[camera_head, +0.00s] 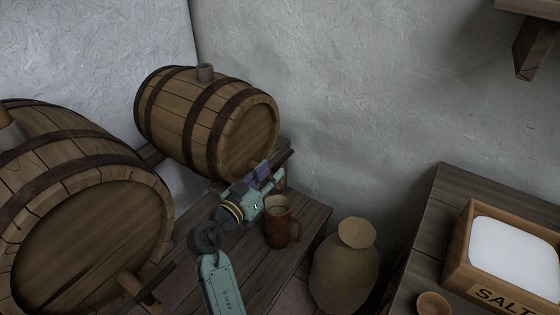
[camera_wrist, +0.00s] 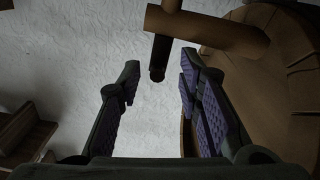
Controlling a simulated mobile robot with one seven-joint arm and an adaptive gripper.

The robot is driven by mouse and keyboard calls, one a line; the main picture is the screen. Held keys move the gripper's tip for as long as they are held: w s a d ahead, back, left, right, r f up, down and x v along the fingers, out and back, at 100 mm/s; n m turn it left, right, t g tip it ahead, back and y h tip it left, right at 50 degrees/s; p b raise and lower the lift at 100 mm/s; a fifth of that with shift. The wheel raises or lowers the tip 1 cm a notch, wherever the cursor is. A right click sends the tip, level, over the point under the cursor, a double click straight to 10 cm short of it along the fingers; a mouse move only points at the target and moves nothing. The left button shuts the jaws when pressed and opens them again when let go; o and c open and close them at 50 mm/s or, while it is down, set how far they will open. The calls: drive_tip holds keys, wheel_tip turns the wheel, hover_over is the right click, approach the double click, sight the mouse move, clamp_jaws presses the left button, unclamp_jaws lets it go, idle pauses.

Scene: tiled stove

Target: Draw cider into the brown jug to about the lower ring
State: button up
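The brown jug (camera_head: 279,229), with a handle on its right, stands upright on the wooden bench below the smaller barrel (camera_head: 190,120). Its mouth is partly visible, but I cannot tell the level inside; the lower ring is not clear. My gripper (camera_head: 270,176) is just above and behind the jug, at the barrel's front. In the wrist view my gripper (camera_wrist: 160,84) is open, with the dark end of the wooden tap (camera_wrist: 205,30) between or just beyond the fingertips. The barrel head (camera_wrist: 285,65) is at right. I cannot tell whether the fingers touch the tap, or whether cider flows.
A larger barrel (camera_head: 85,220) with its own tap (camera_head: 135,288) lies at left. A tied sack (camera_head: 345,268) stands right of the bench (camera_head: 312,216). A table (camera_head: 440,192) at right holds a salt box (camera_head: 460,245) and a small wooden cup (camera_head: 433,303).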

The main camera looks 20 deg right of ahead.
sight(284, 159)
drive_tip(key=p+x, duration=0.1)
drive_tip(key=x, duration=0.5)
drive_tip(key=shift+d+r, duration=0.1)
drive_tip(key=shift+d, duration=0.15)
clamp_jaws()
drive_tip(key=shift+s+d, duration=0.1)
idle(0.5)
